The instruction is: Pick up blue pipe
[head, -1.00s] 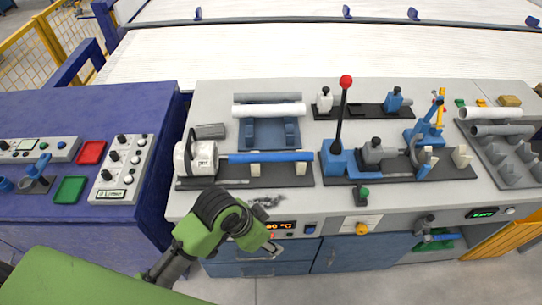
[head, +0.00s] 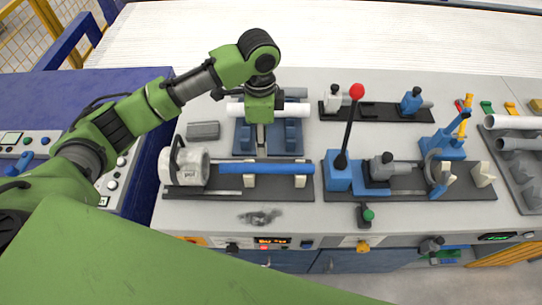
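The blue pipe (head: 283,168) lies level in a black fixture (head: 235,195) on the light workbench. Its left end meets a white round machine (head: 185,167); its right part rests on a pale support. My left gripper (head: 261,141) points down just behind the blue pipe, over the blue rack (head: 293,132) and in front of the white pipe (head: 295,109). It appears apart from the blue pipe. Its fingers overlap in this view, so their opening is hidden. My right gripper is not in view.
A blue clamp machine (head: 340,176) with an upright red-knobbed lever (head: 356,92) stands right of the blue pipe. A grey block (head: 203,130) lies behind the white machine. A grey rack with pipes (head: 518,122) is at far right.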

